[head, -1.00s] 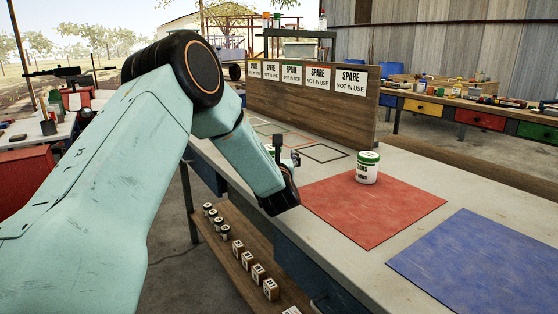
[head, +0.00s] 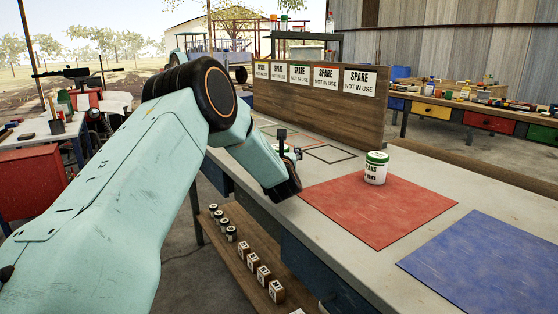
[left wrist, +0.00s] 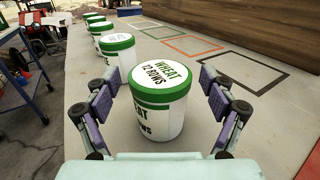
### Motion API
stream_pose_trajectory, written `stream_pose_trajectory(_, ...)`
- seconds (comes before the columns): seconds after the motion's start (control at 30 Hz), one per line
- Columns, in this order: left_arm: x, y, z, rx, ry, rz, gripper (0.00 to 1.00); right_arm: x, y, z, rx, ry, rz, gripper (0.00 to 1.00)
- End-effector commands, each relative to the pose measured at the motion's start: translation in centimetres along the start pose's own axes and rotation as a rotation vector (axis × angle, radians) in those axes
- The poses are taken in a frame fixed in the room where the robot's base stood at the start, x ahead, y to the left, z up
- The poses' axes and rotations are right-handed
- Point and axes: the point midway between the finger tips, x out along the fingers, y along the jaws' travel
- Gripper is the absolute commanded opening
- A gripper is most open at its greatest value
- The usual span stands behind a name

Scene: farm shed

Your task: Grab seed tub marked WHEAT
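The seed tub (left wrist: 160,95) is white with a green rim, and its lid reads WHEAT 12 ROWS. It stands upright on the bench top in the left wrist view. My left gripper (left wrist: 165,108) is open, with one finger on each side of the tub. A gap shows on the right side; the left finger is close to the tub, and I cannot tell if it touches. In the head view my left gripper (head: 285,170) is low over the bench's near edge, mostly hidden by its own arm, with only a bit of green and white behind it. My right gripper is out of view.
Several similar tubs (left wrist: 117,52) stand in a row behind. A white tub (head: 376,172) with a green lid stands on the red mat (head: 350,212); a blue mat (head: 490,255) lies to its right. A wooden board (head: 320,112) with SPARE labels lines the bench's back.

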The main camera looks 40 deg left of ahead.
Motion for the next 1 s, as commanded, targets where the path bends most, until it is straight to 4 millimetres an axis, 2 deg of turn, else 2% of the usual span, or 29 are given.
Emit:
stream_pose_trajectory(0.07, 0.0, 0.0, 0.0, 0.000, 0.000, 0.000, 0.73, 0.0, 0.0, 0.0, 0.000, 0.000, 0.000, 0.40)
stream_pose_trajectory(0.67, 0.0, 0.0, 0.0, 0.000, 0.000, 0.000, 0.22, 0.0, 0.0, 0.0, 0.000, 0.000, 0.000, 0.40)
stream_pose_trajectory(0.9, 0.0, 0.0, 0.2, -0.001, -0.002, 0.000, 0.21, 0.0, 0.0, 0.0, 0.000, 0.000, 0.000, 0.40)
stream_pose_trajectory(1.0, 0.0, 0.0, 1.1, -0.002, -0.003, 0.001, 0.21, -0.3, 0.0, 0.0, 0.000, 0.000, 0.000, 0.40)
